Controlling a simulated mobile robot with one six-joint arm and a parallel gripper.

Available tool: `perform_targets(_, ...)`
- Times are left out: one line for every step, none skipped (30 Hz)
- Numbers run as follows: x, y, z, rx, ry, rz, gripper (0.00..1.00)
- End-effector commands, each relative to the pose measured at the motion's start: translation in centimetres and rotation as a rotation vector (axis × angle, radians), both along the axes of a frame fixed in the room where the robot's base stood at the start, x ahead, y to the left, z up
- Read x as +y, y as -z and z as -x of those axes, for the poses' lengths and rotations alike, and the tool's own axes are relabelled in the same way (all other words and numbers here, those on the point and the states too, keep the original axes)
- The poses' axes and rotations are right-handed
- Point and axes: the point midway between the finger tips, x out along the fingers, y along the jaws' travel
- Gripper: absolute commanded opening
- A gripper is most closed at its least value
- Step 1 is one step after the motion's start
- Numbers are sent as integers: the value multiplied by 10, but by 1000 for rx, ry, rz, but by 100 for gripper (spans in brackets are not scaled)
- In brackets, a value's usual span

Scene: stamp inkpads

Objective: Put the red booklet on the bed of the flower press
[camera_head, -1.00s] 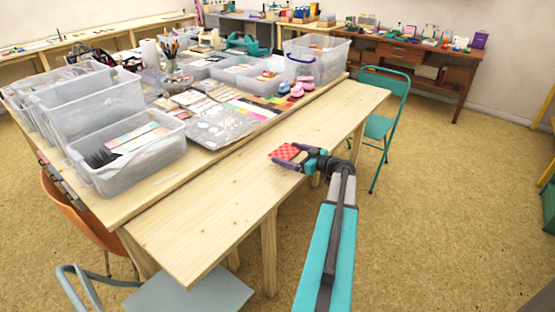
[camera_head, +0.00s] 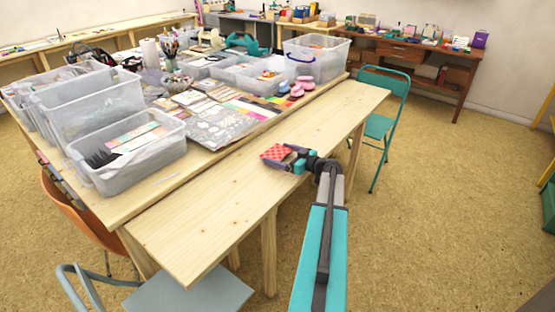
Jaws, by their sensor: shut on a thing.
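The red booklet (camera_head: 277,152) has a checked red cover and is over the bare front table, near its middle. My gripper (camera_head: 289,160) is shut on the right edge of the booklet. I cannot tell how far the booklet is above the tabletop. I cannot make out the flower press for certain in this view. A teal device (camera_head: 247,43) stands at the back of the crowded table, but it is too small to identify.
The front table (camera_head: 200,225) is bare on both sides of the booklet. The table behind it holds clear plastic bins (camera_head: 125,150), patterned sheets (camera_head: 218,127) and pink items (camera_head: 297,89). A teal chair (camera_head: 378,125) stands at the right end.

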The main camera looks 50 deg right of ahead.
Motion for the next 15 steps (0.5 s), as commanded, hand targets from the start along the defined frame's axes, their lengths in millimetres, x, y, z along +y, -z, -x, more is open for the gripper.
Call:
perform_targets(0,6,0,0,0,-1,69)
perform_targets(0,8,0,0,0,-1,69)
perform_targets(0,10,0,-1,0,0,69)
perform_targets(0,11,0,-1,0,0,69)
perform_targets(0,12,0,-1,0,0,69)
perform_targets(0,12,0,-1,0,0,69)
perform_targets(0,12,0,-1,0,1,69)
perform_targets(0,12,0,-1,0,1,69)
perform_targets(0,12,0,-1,0,1,69)
perform_targets(0,12,0,-1,0,1,69)
perform_targets(0,12,0,-1,0,1,69)
perform_targets(0,12,0,-1,0,1,69)
perform_targets(0,12,0,-1,0,1,69)
perform_targets(0,13,0,0,0,1,69)
perform_targets(0,13,0,0,0,0,69)
